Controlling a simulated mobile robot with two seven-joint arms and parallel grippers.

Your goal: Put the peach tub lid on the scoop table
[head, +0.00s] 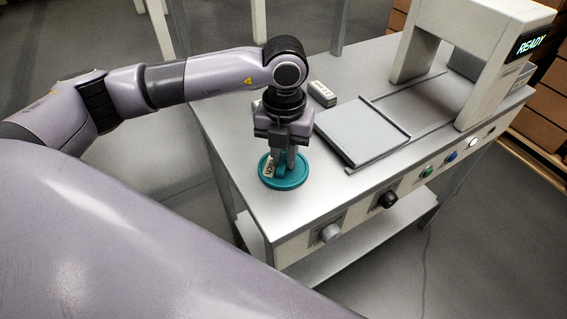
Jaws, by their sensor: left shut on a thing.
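A round teal lid (270,179) with a raised middle and a small pale label is at the near left part of the metal table (243,135). The label's writing is too small to read with certainty. My left gripper (287,166) points straight down from above and is shut on the lid's raised middle. The fingers hide part of the lid. I cannot tell whether the lid touches the table top or hangs just above it. My right gripper is not in view.
A small labelled block (322,94) sits behind my gripper. Knobs and buttons line the front panel. Stacked brown boxes (547,115) stand at the right.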

